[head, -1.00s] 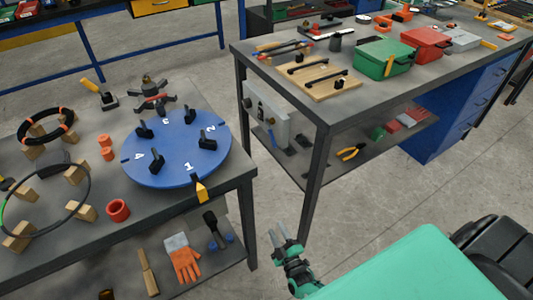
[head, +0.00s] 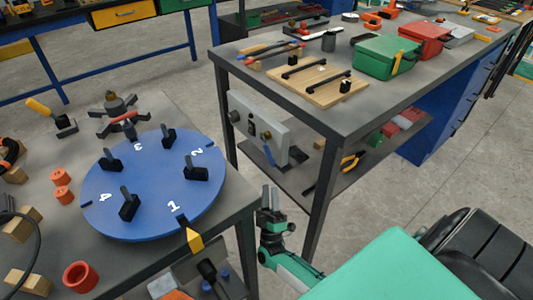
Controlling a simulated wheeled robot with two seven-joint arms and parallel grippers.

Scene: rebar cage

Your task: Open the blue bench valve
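The blue bench valve has a blue lever (head: 269,155) that hangs down, slightly tilted, below a brass-coloured fitting. It is on a grey panel (head: 243,105) at the near end of the right workbench. My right gripper (head: 270,198) is below the lever in the picture, pointing up, with its two fingers apart and nothing between them. It looks apart from the lever, though the depth between them is hard to judge. My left gripper is not in view.
A table with a blue numbered disc (head: 150,205) stands on the left; a yellow pointer (head: 194,241) sits at its edge. The right workbench (head: 300,108) has a leg (head: 318,200) just right of my gripper and a lower shelf. Open floor lies between the tables.

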